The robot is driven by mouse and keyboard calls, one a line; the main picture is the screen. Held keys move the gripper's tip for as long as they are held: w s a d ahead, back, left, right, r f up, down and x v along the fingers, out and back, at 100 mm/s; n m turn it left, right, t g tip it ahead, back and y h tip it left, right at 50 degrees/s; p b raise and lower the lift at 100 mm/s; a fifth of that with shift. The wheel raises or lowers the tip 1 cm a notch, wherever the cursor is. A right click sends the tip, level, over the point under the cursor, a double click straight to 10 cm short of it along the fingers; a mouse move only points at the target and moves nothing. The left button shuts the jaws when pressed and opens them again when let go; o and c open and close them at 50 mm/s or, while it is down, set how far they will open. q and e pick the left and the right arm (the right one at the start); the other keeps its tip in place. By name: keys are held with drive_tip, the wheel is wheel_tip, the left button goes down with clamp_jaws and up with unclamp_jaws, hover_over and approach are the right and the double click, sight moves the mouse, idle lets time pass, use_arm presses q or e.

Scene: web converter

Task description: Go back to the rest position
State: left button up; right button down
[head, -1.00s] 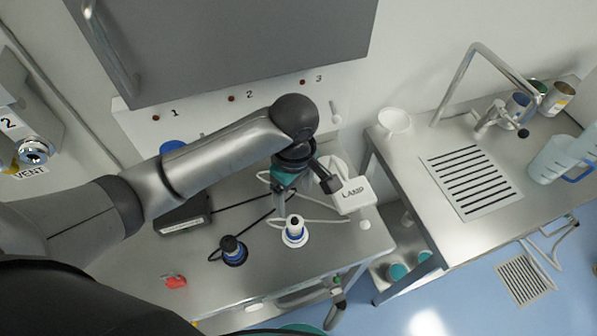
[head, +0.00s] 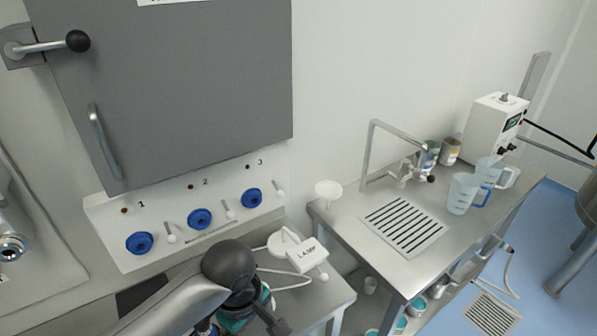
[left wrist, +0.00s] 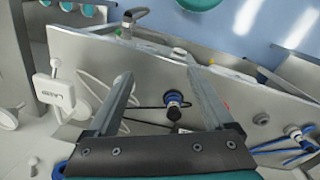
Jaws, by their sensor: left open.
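My left gripper (left wrist: 158,82) is open in the left wrist view, with its two fingers spread and nothing between their tips. It is above a steel bench top (left wrist: 235,88). A dark plug with a blue band (left wrist: 174,104) shows beyond the fingers, apart from them. A white lamp unit (left wrist: 53,92) lies to the left of the fingers. In the head view my left arm comes in at the bottom, and its fingers are hidden or out of frame. The lamp unit (head: 307,254) shows there just right of my wrist. My right gripper is not in view.
A panel with blue sockets (head: 199,218) numbered 1 to 3 stands behind the arm, under a grey cabinet door (head: 175,90). A steel sink table (head: 345,225) with a tap and jugs (head: 467,190) is to the right.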

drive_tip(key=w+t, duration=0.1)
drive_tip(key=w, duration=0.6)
use_arm(q)
drive_tip(key=s+a+m+t, duration=0.3)
drive_tip(key=s+a+m, duration=0.5)
drive_tip(key=s+m, duration=0.4)
wheel_tip(320, 180, down, 34)
drive_tip(key=m+g+b, duration=0.1)
drive_tip(key=b, duration=1.1)
drive_tip(key=s+a+f+b, duration=0.1)
drive_tip(key=s+f+b, duration=0.3)
drive_tip(key=f, duration=0.4)
drive_tip(key=s+a+f+b, duration=0.1)
drive_tip(key=s+f+b, duration=0.2)
drive_tip(key=s+f, duration=0.3)
drive_tip(key=s+f+g+b, duration=0.1)
drive_tip(key=s+f+b, duration=0.3)
drive_tip(key=f, duration=0.8)
drive_tip(key=shift+s+a+y+b, duration=0.3)
drive_tip(key=shift+s+a+b, duration=0.1)
drive_tip(key=shift+s, duration=0.5)
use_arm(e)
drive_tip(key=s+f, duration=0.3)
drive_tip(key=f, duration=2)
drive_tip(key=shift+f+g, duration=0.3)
